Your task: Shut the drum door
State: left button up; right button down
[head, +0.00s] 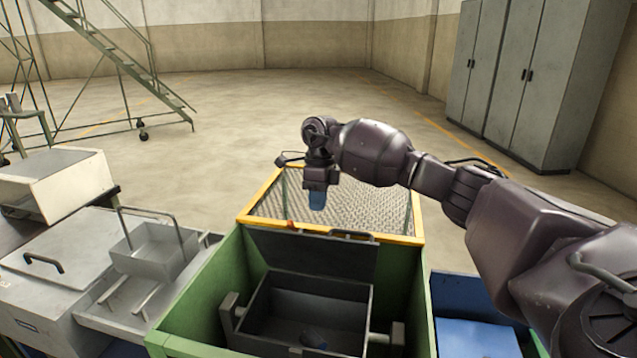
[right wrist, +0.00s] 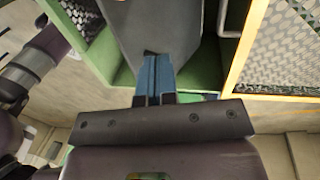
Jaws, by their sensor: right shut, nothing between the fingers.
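The drum (head: 300,305) is a dark open-topped box inside a green housing (head: 190,308). Its door (head: 312,255) is a dark flat panel, standing open and raised at the back edge of the drum. My right gripper (head: 317,203) is shut and empty, with blue fingertips pointing down, above and behind the door's upper edge in the head view. In the right wrist view the shut fingertips (right wrist: 153,75) overlap a grey panel (right wrist: 155,30), which seems to be the door; whether they touch it I cannot tell. My left gripper is out of view.
A yellow-framed mesh guard (head: 385,205) stands behind the housing. A metal basket (head: 155,250) sits at left, and a blue bin (head: 475,338) stands at right. Open floor lies beyond.

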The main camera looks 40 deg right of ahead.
aim_at(316, 250)
jog(key=s+a+f, duration=0.1)
jog(key=s+a+f+p, duration=0.1)
jog(key=f, duration=0.1)
jog(key=shift+a, duration=0.15)
jog(key=shift+s+a+f, duration=0.25)
jog(key=shift+a+f, duration=0.1)
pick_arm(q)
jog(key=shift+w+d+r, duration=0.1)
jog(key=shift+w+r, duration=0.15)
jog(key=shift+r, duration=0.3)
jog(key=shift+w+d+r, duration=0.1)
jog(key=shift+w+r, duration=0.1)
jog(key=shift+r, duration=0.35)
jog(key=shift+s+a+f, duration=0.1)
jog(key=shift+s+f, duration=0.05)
